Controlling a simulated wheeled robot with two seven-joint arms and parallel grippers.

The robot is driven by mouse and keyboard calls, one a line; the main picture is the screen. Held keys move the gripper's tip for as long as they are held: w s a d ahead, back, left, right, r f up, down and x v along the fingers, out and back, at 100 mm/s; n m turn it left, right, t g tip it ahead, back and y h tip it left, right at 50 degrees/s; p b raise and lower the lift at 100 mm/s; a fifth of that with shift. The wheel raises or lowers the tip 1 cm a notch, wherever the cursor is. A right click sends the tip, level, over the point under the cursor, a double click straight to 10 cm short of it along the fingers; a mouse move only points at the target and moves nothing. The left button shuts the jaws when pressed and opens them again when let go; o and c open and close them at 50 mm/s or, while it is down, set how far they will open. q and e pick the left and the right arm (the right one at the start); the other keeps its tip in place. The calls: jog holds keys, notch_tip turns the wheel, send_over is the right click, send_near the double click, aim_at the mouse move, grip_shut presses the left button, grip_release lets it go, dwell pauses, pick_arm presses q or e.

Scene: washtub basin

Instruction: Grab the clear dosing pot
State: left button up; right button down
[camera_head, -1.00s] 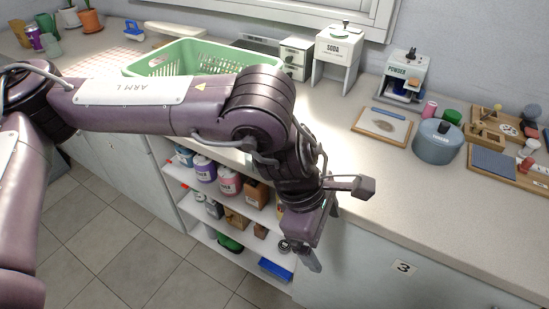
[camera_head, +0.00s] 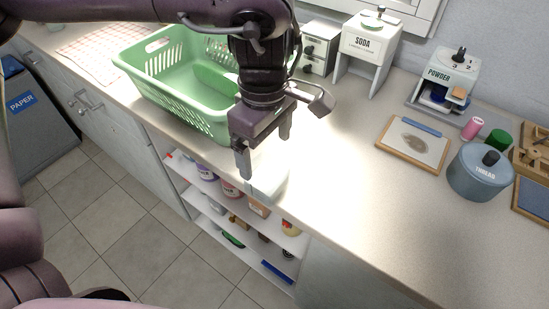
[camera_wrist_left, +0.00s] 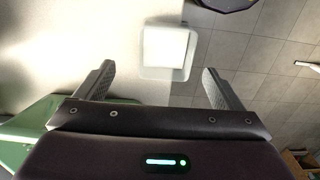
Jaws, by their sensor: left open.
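The clear dosing pot (camera_head: 268,182) looks like a pale, squarish, see-through container at the counter's front edge, partly hidden by my left gripper in the head view. In the left wrist view the pot (camera_wrist_left: 166,50) shows as a whitish square beyond the fingertips, between the two finger lines. My left gripper (camera_head: 264,152) points down above the counter edge, just over the pot. Its fingers, also in the left wrist view (camera_wrist_left: 158,68), are wide apart with nothing between them. The gap down to the pot is hard to judge. My right gripper is not in view.
A green basket (camera_head: 160,92) stands close to the left of the gripper. Open shelves (camera_head: 207,205) with jars lie below the counter edge. The soda dispenser (camera_head: 362,46), powder dispenser (camera_head: 443,78), a framed board (camera_head: 390,160) and a grey lidded pot (camera_head: 480,180) stand right. Mid-counter is clear.

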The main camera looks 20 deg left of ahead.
aim_at(267, 186)
pick_arm(q)
jog(key=shift+w+f, duration=0.1)
jog(key=shift+f, duration=0.35)
jog(key=f, duration=0.1)
jog(key=s+f, duration=0.1)
jog(key=shift+f, duration=0.3)
notch_tip(267, 186, down, 4)
jog(key=shift+d+r, duration=0.1)
jog(key=shift+r, duration=0.1)
jog(key=shift+f, duration=0.2)
jog(key=c, duration=1.1)
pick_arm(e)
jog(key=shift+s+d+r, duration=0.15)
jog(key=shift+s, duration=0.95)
